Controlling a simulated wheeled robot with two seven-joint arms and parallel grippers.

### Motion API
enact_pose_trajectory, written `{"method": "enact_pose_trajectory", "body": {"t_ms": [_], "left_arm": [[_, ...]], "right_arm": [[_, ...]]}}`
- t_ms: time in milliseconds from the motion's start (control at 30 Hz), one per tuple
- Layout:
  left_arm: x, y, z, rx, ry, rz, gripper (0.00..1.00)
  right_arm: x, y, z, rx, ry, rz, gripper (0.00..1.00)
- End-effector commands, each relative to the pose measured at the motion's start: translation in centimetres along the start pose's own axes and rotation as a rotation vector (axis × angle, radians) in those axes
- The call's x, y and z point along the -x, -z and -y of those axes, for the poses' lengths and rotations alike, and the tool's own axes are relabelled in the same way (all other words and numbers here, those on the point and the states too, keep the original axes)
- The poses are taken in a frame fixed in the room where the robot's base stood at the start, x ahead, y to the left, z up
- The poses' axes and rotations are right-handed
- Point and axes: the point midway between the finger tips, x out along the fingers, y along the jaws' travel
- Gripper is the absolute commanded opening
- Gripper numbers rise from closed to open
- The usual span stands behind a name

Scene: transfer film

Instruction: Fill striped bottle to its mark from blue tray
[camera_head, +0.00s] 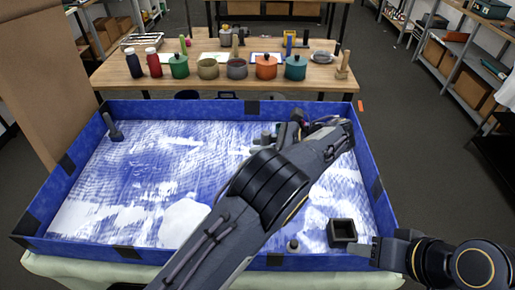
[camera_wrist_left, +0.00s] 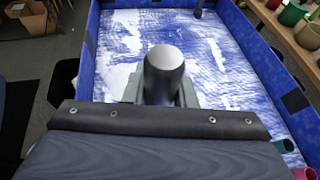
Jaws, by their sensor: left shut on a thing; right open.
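The blue tray (camera_head: 230,108) is a wide, low-walled box with a patchy white and blue floor. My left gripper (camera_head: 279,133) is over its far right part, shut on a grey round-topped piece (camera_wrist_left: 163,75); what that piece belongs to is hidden. My right gripper (camera_head: 371,251) is open at the near right corner, just right of a dark square open-topped box (camera_head: 342,232). On the table behind stand a dark bottle (camera_head: 133,64) and a red bottle (camera_head: 153,63), both with white caps. I cannot make out stripes or a mark on either.
A dark upright peg-like piece (camera_head: 114,127) stands in the tray's far left corner. A small knobbed piece (camera_head: 293,244) is near the front wall. Several lidded pots, one orange (camera_head: 266,66), line the back table (camera_head: 205,85).

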Motion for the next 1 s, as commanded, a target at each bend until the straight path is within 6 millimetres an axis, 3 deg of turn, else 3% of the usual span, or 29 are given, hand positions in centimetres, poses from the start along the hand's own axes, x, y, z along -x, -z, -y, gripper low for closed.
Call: {"method": "enact_pose_trajectory", "body": {"t_ms": [467, 1000], "left_arm": [[0.1, -0.3, 0.1, -0.011, -0.005, 0.003, 0.0], [1.9, -4.6, 0.2, -0.011, -0.004, 0.003, 0.0]], "right_arm": [[0.0, 0.0, 0.0, 0.0, 0.0, 0.0, 0.49], [0.0, 0.0, 0.0, 0.0, 0.0, 0.0, 0.49]]}}
